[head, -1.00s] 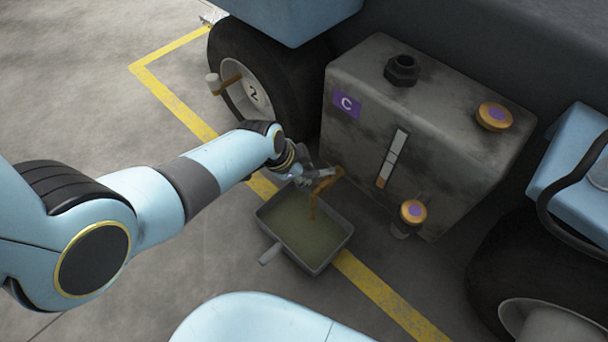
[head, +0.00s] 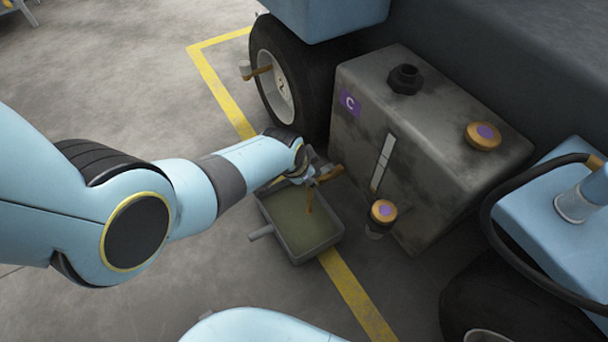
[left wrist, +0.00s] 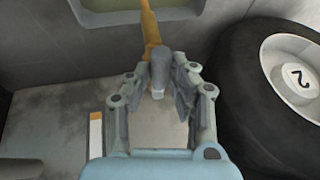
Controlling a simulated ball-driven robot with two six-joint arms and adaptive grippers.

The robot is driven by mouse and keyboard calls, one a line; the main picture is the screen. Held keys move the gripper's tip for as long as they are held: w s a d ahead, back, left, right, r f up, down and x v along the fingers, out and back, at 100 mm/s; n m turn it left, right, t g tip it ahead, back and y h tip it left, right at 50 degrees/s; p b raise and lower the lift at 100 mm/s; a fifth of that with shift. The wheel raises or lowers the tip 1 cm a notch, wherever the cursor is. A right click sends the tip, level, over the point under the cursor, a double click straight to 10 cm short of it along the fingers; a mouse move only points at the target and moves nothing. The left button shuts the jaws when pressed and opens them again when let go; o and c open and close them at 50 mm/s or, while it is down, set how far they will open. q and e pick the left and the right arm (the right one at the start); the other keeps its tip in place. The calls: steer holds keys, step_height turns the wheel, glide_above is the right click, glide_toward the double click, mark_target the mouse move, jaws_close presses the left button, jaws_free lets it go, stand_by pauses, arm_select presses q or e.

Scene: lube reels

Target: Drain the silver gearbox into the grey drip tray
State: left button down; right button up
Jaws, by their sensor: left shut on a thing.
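The silver gearbox (head: 375,80) is a grimy grey metal box with a purple C label and a pale sight strip (head: 383,162), with orange only at its bottom end. The grey drip tray (head: 318,244) lies on the floor before it, holding murky greenish-brown oil. My left gripper (head: 314,176) is at the brown drain tap (head: 330,174) low on the gearbox. A brown oil stream (head: 309,200) falls from there into the tray. In the left wrist view, my left gripper (left wrist: 160,80) is shut on the tap's grey handle (left wrist: 160,66). My right gripper is not in view.
A wheel marked 2 (head: 278,85) with its own brown tap stands left of the gearbox. Gold caps with purple centres are on its top (head: 484,135) and lower front (head: 383,211). A black filler cap (head: 405,78) stands on top. A yellow floor line (head: 350,290) passes the tray.

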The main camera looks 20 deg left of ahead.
arm_select(q)
steer(key=shift+d, duration=0.1)
steer(key=c, duration=1.2)
jaws_free()
steer(key=v, duration=1.2)
